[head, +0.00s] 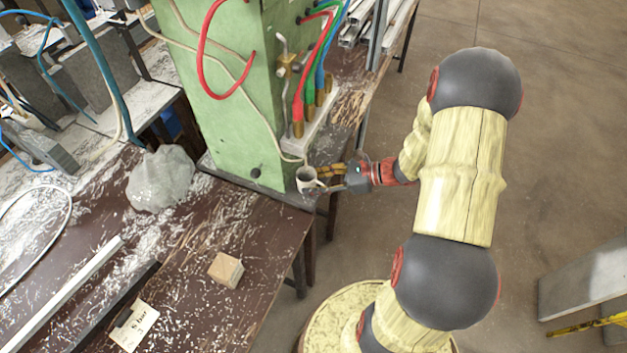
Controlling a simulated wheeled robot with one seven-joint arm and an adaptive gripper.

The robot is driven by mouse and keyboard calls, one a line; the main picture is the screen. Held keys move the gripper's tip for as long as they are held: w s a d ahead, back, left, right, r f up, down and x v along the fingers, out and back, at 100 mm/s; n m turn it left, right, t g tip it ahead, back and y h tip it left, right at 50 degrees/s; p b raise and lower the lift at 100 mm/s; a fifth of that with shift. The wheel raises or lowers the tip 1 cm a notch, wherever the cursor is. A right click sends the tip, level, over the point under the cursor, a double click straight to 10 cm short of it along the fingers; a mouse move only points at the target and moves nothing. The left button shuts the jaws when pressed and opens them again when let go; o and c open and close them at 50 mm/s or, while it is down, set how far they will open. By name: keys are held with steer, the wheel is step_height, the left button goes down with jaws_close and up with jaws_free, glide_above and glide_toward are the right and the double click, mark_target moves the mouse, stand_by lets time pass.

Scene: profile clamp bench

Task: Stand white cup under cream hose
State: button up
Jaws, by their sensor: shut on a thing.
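The white cup (307,181) is upright at the foot of the green cabinet, by its right corner and near the bench edge. My gripper (323,179) reaches in from the right and is shut on the cup's right side. I cannot tell whether the cup's base touches the surface below. The cream hose (291,159) runs down the green cabinet's face, and its lower end curves just above the cup's rim. I cannot tell whether that end is directly over the cup's opening.
The green cabinet (225,120) stands close behind the cup. Red, green and blue hoses (312,85) hang above a pale ledge (315,130). On the dark bench (240,210) lie a wooden block (226,270), a crumpled grey lump (161,180) and a paper tag (134,325).

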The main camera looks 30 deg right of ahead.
steer(key=shift+f, duration=0.15)
steer(key=o, duration=1.3)
steer(key=s+d, duration=0.2)
steer(key=s+d+p, duration=0.1)
steer(key=s+d, duration=0.1)
steer(key=d, duration=0.1)
steer(key=s+d+p, duration=0.1)
steer(key=s+d, duration=0.1)
steer(key=d, duration=0.1)
stand_by(1.1)
stand_by(0.5)
